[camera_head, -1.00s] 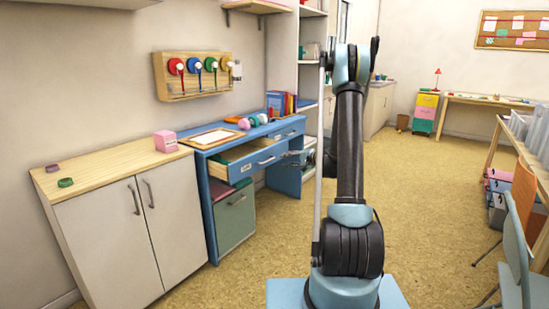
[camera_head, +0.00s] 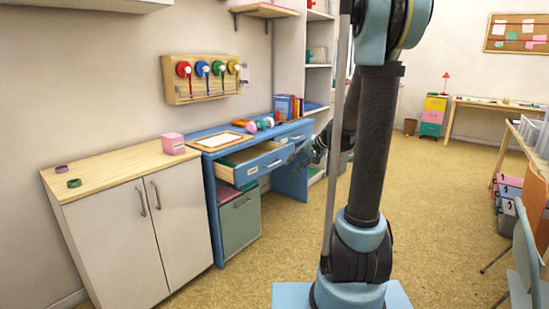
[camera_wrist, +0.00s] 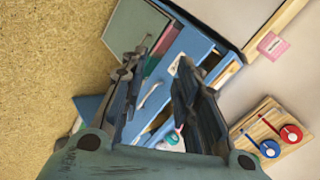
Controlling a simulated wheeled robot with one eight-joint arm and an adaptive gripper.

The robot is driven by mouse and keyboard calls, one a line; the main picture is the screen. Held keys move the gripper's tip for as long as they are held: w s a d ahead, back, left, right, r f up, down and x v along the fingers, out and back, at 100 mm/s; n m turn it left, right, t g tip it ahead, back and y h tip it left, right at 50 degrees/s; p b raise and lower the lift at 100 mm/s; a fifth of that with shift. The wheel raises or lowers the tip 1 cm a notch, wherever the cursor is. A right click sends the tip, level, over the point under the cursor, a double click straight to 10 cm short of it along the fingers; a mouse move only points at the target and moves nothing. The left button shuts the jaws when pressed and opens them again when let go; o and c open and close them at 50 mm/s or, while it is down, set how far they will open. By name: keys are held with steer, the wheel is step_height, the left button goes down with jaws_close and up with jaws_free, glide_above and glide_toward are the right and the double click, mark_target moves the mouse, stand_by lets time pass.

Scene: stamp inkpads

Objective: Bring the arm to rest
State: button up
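My gripper (camera_wrist: 160,62) is open in the wrist view, its two dark fingers apart with nothing between them. Beyond the gap the blue desk (camera_wrist: 205,45) and its drawer fronts show, at some distance. In the head view my arm rises in front of the camera and bends back down. The end of the arm, with my gripper (camera_head: 312,150), shows small and partly hidden by the arm near the desk's right end. A purple inkpad (camera_head: 62,169) and a green inkpad (camera_head: 74,183) lie on the wooden cabinet top (camera_head: 110,175) at the left.
A desk drawer (camera_head: 258,165) stands pulled out. A pink box (camera_head: 172,143) sits on the cabinet's right end. A wall rack (camera_head: 205,80) holds several coloured round items. Chairs and a table (camera_head: 508,150) stand at the right. The floor (camera_head: 450,190) between is open.

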steer(key=s+d+f+n+g+h, duration=0.1)
steer(key=s+d+f+h, duration=0.1)
steer(key=s, duration=0.9)
steer(key=s+d+f+n+g+h, duration=0.1)
steer(key=s+d, duration=0.4)
steer(key=s, duration=0.6)
steer(key=s+d+f+n+g+h, duration=0.1)
steer(key=s+d+f+h, duration=0.2)
steer(key=s, duration=0.8)
steer(key=shift+d+f+h, duration=0.25)
steer(key=shift+f+h, duration=0.25)
steer(key=shift+h, duration=0.3)
steer(key=shift+s, duration=0.1)
steer(key=shift+w+f, duration=0.2)
steer(key=shift+w, duration=0.25)
